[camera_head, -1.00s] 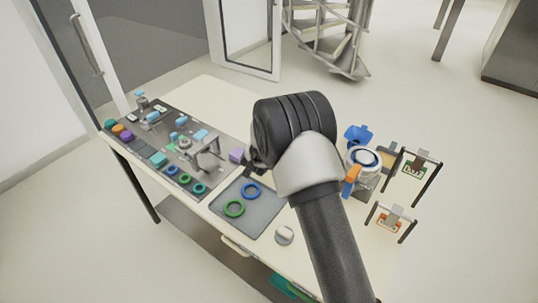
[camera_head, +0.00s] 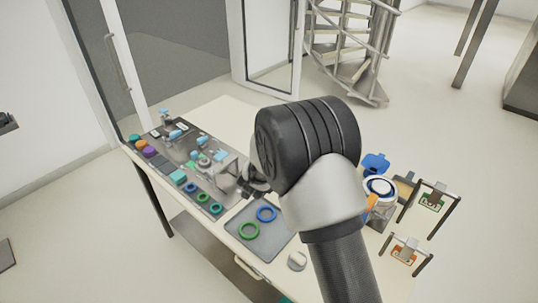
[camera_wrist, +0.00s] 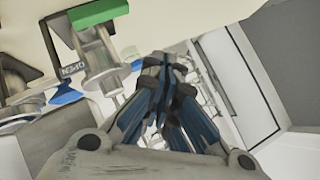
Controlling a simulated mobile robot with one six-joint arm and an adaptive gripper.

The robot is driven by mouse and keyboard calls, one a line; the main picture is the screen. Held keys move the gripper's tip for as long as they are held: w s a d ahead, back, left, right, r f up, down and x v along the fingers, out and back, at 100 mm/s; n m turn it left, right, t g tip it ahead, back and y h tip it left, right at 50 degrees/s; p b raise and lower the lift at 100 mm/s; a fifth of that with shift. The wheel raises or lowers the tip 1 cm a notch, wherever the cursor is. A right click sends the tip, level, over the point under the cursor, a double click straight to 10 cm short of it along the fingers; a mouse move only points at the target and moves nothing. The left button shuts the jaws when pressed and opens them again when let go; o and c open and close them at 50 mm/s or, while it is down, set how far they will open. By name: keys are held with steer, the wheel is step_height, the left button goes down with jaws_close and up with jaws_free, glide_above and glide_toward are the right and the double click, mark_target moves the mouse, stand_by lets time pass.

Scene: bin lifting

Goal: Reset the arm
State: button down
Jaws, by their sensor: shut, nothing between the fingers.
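My arm (camera_head: 322,210) reaches up over the table in the head view. My gripper is mostly hidden behind its dark wrist there; only a dark part shows above the workboard's right side. In the wrist view my gripper (camera_wrist: 172,72) is shut, its blue-grey fingers together at the tips with nothing between them. It appears to be clear of the table items.
The table (camera_head: 222,112) carries a workboard (camera_head: 165,160) with coloured parts and a grey tray (camera_head: 262,243) with green (camera_head: 249,230) and blue (camera_head: 267,213) rings. A white-and-blue jar (camera_head: 379,190) and stands (camera_head: 432,200) are at right. A glass door (camera_head: 270,45) stands behind.

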steer(key=s+r+n+g+y+b, duration=0.25)
steer(key=s+r+n+y, duration=0.35)
steer(key=s+r, duration=1.05)
steer(key=s+d+f+n+g+h+b, duration=0.1)
steer(key=s+d+n, duration=0.2)
steer(key=s, duration=1.1)
steer(key=s+d+f+n+g+h+b, duration=0.2)
steer(key=s+d, duration=0.3)
steer(key=s, duration=0.8)
steer(key=shift+s+n, duration=0.35)
steer(key=shift+n, duration=0.15)
